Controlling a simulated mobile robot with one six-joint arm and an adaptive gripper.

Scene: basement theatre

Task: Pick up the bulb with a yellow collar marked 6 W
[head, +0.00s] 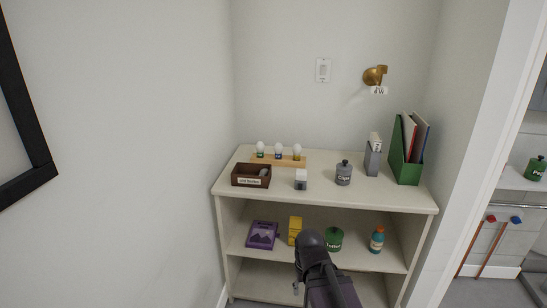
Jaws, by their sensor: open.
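Three white bulbs stand upright in a row on a light wooden holder (292,163) on the top of the cream shelf unit. The right one, the bulb with a yellow collar (297,150), stands at the holder's right end. The middle bulb (278,150) has a blue collar and the left bulb (260,148) a green one. Any wattage marks on the collars are too small to read. My dark gripper (298,288) is low in front of the shelf unit, well below and apart from the bulbs. It is partly hidden by my arm, and nothing shows in it.
A dark box (237,181) with a label, a small white-and-grey block (301,178) and a grey canister (343,174) stand in front of or near the holder. A green file holder (408,167) is at right. A brass wall lamp (375,75) is above. Lower shelves hold several items.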

